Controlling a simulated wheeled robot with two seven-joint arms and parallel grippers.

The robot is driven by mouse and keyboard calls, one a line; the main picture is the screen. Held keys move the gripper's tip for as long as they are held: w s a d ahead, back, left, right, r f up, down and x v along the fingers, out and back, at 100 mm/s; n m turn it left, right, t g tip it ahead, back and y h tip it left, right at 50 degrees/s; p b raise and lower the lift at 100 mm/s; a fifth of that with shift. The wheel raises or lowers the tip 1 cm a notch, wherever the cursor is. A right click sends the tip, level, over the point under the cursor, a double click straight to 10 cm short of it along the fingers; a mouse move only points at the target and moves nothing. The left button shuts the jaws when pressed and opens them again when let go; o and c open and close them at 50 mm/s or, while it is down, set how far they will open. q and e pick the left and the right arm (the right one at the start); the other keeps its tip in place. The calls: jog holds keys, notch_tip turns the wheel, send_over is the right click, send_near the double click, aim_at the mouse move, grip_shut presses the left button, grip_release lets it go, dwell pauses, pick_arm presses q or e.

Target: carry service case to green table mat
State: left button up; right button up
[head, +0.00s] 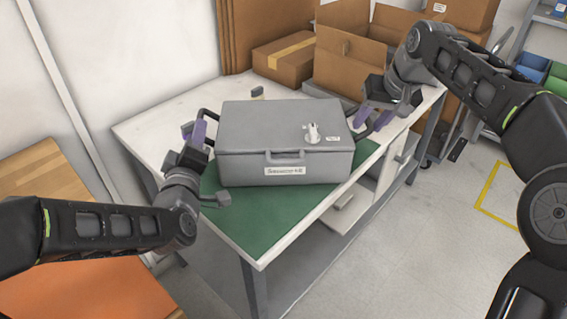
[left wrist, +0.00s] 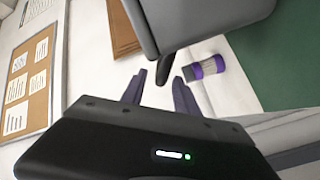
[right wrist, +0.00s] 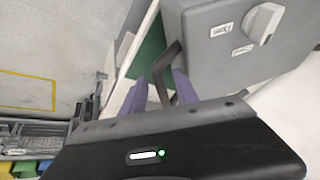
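The grey service case (head: 285,145), lid shut, stands level over the back part of the green table mat (head: 250,218). The mat's front part is bare. Whether the case's underside touches is hard to tell. My left gripper (head: 199,128) is at the case's left side handle; in the left wrist view (left wrist: 160,80) its fingers stand apart with the dark handle end (left wrist: 166,66) between them. My right gripper (head: 372,112) is at the right side handle; in the right wrist view (right wrist: 162,86) its fingers are apart, with the black handle (right wrist: 160,72) between them.
The white table (head: 165,125) has free room at its back left. Cardboard boxes (head: 285,60) stand behind the case. A small purple-and-grey object (left wrist: 207,67) is close to the case in the left wrist view.

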jog(key=v, duration=0.8)
jog(key=shift+r, duration=0.1)
